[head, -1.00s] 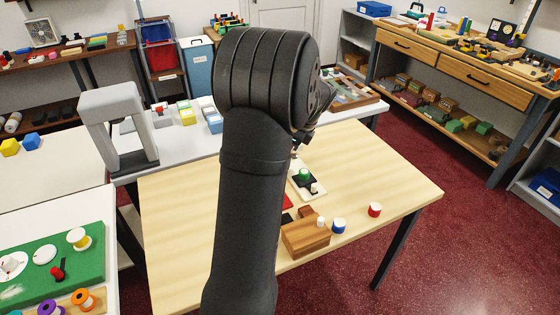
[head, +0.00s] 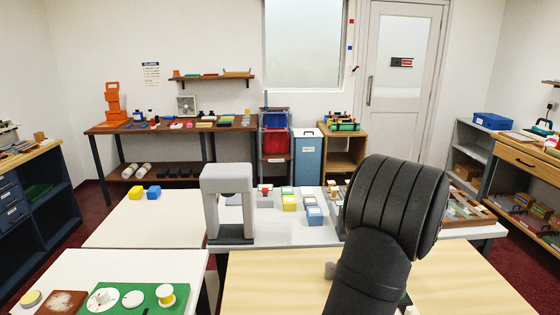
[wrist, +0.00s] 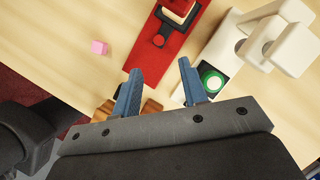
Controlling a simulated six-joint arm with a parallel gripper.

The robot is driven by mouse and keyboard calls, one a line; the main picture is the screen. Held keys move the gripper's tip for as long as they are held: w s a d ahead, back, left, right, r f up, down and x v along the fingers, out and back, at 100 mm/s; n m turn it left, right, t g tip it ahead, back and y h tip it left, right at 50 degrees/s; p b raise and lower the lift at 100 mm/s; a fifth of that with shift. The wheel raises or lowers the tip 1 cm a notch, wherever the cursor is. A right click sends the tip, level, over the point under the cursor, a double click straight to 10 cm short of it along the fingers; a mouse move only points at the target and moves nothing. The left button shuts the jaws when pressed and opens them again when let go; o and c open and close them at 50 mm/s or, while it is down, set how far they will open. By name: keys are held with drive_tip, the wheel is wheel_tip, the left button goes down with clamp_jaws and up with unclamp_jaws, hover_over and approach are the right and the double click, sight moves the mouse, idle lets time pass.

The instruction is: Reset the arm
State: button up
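My gripper (wrist: 161,66) shows in the wrist view with its two blue fingers apart and nothing between them. It is above the light wood table (wrist: 60,50). Beyond the fingers lies a red board (wrist: 150,62) with a red and black piece on it. To the right stands a cream-white fixture (wrist: 262,45) with a green disc (wrist: 210,83) on a black pad beside it. In the head view my dark arm stands over the wood table (head: 270,280), and my gripper is hidden behind it.
A small pink cube (wrist: 98,47) lies on the table. A brown wooden block (wrist: 105,111) is partly hidden behind the left finger. In the head view, a grey arch (head: 228,180) and several coloured blocks stand on the white counter (head: 275,226) behind the wood table.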

drive_tip(key=x, duration=1.2)
drive_tip(key=shift+s, duration=0.15)
drive_tip(key=shift+d+r, duration=0.1)
drive_tip(key=shift+r, duration=0.05)
drive_tip(key=v, duration=1.7)
drive_tip(key=x, duration=1.7)
drive_tip(key=s, duration=0.4)
drive_tip(key=shift+s+r, duration=0.15)
drive_tip(key=v, duration=1.7)
drive_tip(key=w+a+n+g+h, duration=0.3)
drive_tip(key=w+a+n, duration=0.2)
drive_tip(key=n, duration=0.5)
drive_tip(key=shift+w+n, duration=0.2)
drive_tip(key=shift+n, duration=0.2)
